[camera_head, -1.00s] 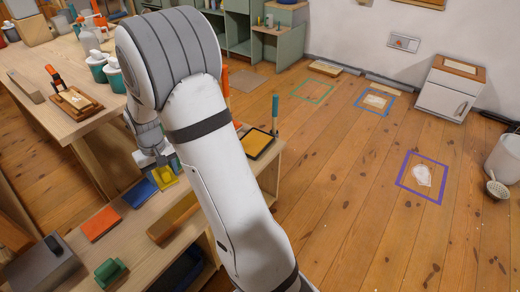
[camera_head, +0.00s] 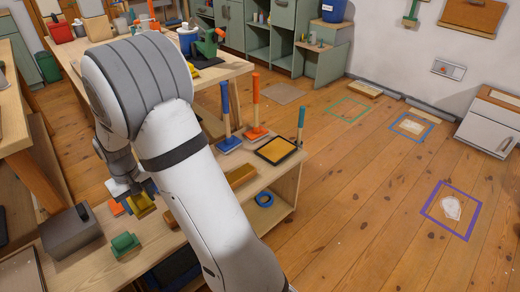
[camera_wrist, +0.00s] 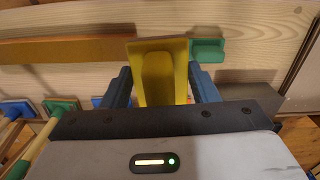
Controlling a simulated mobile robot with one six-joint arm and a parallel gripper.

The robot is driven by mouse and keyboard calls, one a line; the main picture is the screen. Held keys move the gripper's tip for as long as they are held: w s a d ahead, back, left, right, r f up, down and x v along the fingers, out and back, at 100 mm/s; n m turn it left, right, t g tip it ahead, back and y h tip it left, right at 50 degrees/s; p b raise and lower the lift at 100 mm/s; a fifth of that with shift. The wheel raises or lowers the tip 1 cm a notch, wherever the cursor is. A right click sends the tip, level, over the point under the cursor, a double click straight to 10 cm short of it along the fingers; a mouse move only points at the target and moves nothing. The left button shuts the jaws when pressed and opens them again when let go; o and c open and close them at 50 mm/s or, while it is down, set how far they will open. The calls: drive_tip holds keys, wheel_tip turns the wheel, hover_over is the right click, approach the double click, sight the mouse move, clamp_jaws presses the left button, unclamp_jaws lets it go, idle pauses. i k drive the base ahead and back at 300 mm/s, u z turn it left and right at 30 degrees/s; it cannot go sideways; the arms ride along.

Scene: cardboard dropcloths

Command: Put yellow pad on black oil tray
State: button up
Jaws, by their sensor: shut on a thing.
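The yellow pad (camera_wrist: 162,78) is between the two dark fingers of my gripper (camera_wrist: 160,88) in the wrist view. It has a raised ridge along its middle. In the head view the pad (camera_head: 141,204) shows just below my gripper (camera_head: 126,188), over the near workbench, partly hidden by my arm. Its exact height above the bench is hard to tell. The black oil tray (camera_head: 261,150), dark-rimmed with an amber inside, lies on the right end of the same bench, apart from my gripper. My arm stands between them in the picture.
A green block (camera_head: 124,243) and a grey box (camera_head: 70,232) stand near the pad. A long brown block (camera_head: 240,176) lies nearer the tray. Blue-handled (camera_head: 229,125) and orange-handled (camera_head: 256,108) tools stand behind the tray, and a teal-handled one (camera_head: 300,125) beside it.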

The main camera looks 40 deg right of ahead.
sight(276, 148)
drive_tip(key=z, duration=0.45)
drive_tip(key=i, duration=0.15)
drive_tip(key=u, duration=2.4)
drive_tip(key=k, duration=1.55)
drive_tip(key=z, duration=2)
drive_tip(key=i, duration=0.95)
drive_tip(key=z, duration=0.05)
